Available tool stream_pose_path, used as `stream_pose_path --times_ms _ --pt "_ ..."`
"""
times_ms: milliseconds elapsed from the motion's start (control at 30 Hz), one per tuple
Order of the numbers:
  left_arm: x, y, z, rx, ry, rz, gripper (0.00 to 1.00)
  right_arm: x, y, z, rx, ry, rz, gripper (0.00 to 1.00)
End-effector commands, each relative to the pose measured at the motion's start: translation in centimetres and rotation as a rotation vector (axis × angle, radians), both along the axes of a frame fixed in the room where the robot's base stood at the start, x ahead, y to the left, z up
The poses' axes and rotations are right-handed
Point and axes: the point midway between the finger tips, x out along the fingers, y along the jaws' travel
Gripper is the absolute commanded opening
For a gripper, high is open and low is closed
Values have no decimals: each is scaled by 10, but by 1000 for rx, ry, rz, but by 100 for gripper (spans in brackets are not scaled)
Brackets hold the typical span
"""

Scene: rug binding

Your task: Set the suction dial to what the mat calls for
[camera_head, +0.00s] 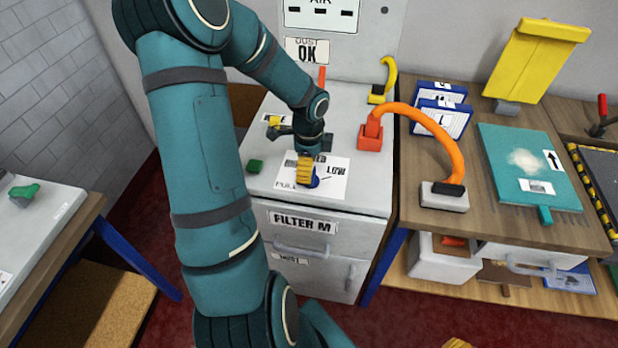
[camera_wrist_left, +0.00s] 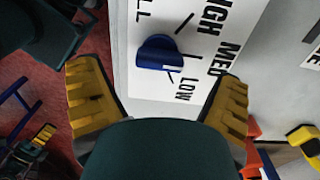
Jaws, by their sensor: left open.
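The suction dial is a blue knob (camera_wrist_left: 157,52) on a white label plate (camera_wrist_left: 195,25) with tick marks and the words LOW, MED and a partly cut-off HIGH. The dial (camera_head: 314,182) also shows in the head view on top of the grey cabinet, partly behind my gripper. Which mark it points at I cannot tell. My left gripper (camera_head: 304,168) is over the dial, its yellow fingers apart. In the wrist view the left gripper (camera_wrist_left: 158,75) is open and empty, the dial lying beyond the fingertips. The teal mat (camera_head: 510,150) lies on the right bench with a pale dusty patch and a small unreadable label (camera_head: 537,186).
An orange hose (camera_head: 430,130) arches from a red fitting (camera_head: 371,133) on the cabinet to a nozzle (camera_head: 444,196) on the bench. A sign (camera_head: 307,50) reads DUST OK. A yellow fingertip, likely my right gripper's (camera_head: 458,343), shows at the bottom edge.

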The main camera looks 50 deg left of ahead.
Motion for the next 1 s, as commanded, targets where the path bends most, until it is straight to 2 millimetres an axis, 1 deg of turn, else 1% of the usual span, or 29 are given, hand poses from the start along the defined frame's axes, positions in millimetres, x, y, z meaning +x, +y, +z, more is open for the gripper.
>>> stream_pose_path --times_ms 33,100,233,400,667,700,767,800,867,900,1000 --pt "0 0 -12 -2 2 -1 92 -1 0 -5 0 2 2 47" --pt "-1 -1 -23 -3 2 0 92 -2 0 -8 1 5 4 47" --pt "0 0 -37 -1 2 1 92 -3 1 -12 2 7 6 47" --pt "0 0 -45 1 -1 0 92 -4 1 -14 2 10 8 47" --pt "0 0 -45 1 -1 0 92 -4 1 -13 2 11 8 47" --pt "0 0 -45 1 -1 0 86 -4 1 -13 2 11 8 47" --pt "0 0 -45 1 -1 0 65 -4 1 -13 2 11 8 47" --pt "0 0 -45 1 -1 0 51 -4 1 -13 2 11 8 47" --pt "0 0 -45 1 -1 0 30 -4 1 -13 2 11 7 47" --pt "0 0 -45 1 -1 0 23 -4 1 -13 2 11 7 47" --pt "0 0 -45 1 -1 0 23 -4 1 -13 2 11 7 47"
